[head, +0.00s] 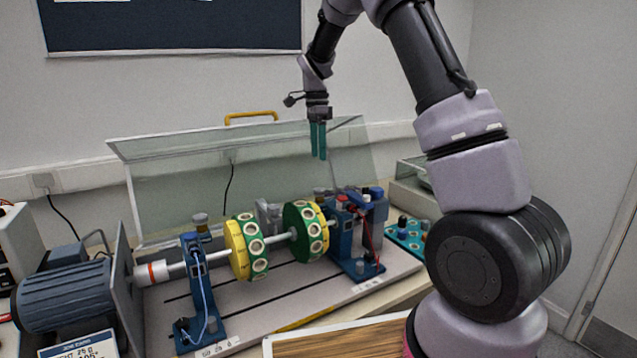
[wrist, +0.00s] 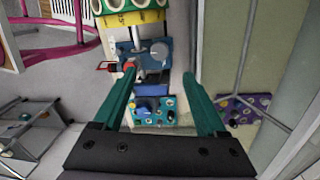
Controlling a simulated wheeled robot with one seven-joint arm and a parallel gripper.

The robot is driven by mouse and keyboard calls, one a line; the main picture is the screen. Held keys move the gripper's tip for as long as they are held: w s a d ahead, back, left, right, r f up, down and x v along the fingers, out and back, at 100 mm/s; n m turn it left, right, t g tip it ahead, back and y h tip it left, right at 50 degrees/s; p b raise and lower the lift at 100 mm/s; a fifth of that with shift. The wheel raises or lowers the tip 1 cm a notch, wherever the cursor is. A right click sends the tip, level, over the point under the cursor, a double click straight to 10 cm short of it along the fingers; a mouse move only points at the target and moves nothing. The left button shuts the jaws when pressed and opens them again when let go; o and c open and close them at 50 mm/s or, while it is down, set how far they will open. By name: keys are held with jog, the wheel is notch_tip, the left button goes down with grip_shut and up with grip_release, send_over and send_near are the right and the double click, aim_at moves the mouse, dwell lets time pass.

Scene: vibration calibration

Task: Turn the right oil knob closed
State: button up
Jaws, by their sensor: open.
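The right blue bearing pedestal (head: 352,240) stands at the right end of the shaft, beside a green and yellow disc. A round grey knob (wrist: 159,49) shows on its blue body in the wrist view, and a red cap (wrist: 129,66) sits to its left. I take the grey knob as the right oil knob, but its setting is too small to tell. My gripper (head: 318,156) points down in the air above and slightly left of the pedestal. In the wrist view my gripper (wrist: 159,76) is open and empty, its two green fingers apart, touching nothing.
A tilted clear cover (head: 180,185) stands behind the rig. The left pedestal (head: 193,285) and a blue motor (head: 65,293) are at left. A teal panel with knobs (head: 407,236) lies right of the rig. A wooden board (head: 335,345) is in front.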

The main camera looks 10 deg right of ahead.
aim_at(320, 189)
jog(key=f, duration=0.6)
jog(key=s+f, duration=0.1)
jog(key=f, duration=0.3)
jog(key=shift+d, duration=0.1)
grip_shut()
